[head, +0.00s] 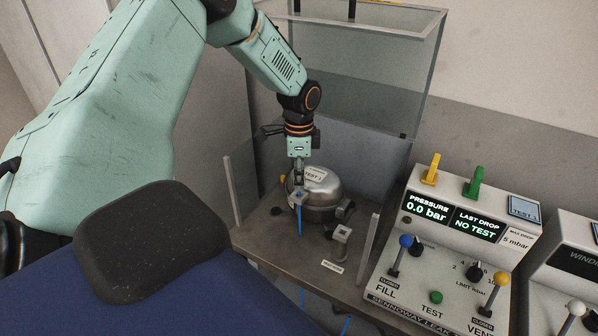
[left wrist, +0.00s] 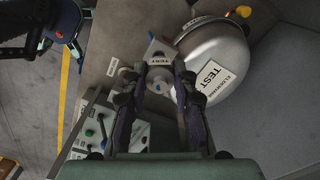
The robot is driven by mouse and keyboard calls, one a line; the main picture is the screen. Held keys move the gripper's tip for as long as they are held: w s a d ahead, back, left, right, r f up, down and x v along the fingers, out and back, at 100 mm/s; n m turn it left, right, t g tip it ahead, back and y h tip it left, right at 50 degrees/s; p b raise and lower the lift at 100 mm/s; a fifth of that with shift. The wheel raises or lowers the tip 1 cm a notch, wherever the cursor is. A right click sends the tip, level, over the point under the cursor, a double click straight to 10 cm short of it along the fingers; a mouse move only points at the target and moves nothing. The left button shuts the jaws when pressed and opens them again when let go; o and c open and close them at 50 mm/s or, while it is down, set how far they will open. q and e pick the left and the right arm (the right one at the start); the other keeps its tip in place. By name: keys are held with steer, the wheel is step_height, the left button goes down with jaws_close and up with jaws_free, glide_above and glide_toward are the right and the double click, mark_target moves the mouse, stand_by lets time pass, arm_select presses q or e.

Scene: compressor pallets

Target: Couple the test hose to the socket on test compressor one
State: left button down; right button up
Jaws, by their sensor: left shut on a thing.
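The test compressor (head: 322,188) is a silver dome labelled TEST 1, standing on the bench; it also shows in the left wrist view (left wrist: 217,55). My left gripper (head: 299,180) points down just in front of the dome. It is shut on the test hose's grey end piece (head: 298,197), which has a blue part; this shows between the fingers in the left wrist view (left wrist: 160,52). The blue hose (head: 300,222) hangs down from it. I cannot tell whether the end piece touches the compressor, and I cannot make out the socket. My right gripper is not in view.
A grey holder (head: 341,234) stands on the bench (head: 268,240) near a small label. The leak test panel (head: 445,255), with levers and displays reading 0.0 bar and NO TEST, is at the right. A clear framed guard (head: 365,60) rises behind; posts (head: 367,248) flank the bench.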

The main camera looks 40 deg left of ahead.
arm_select(q)
steer(key=shift+r+p, duration=0.1)
steer(key=shift+p, duration=0.75)
stand_by(1.4)
steer(key=shift+f+b, duration=0.9)
steer(key=shift+f, duration=0.5)
steer(key=c, duration=1)
jaws_free()
steer(key=shift+r, duration=0.1)
step_height(320, 180, up, 7)
steer(key=shift+s+r, duration=0.1)
steer(key=shift+r, duration=0.1)
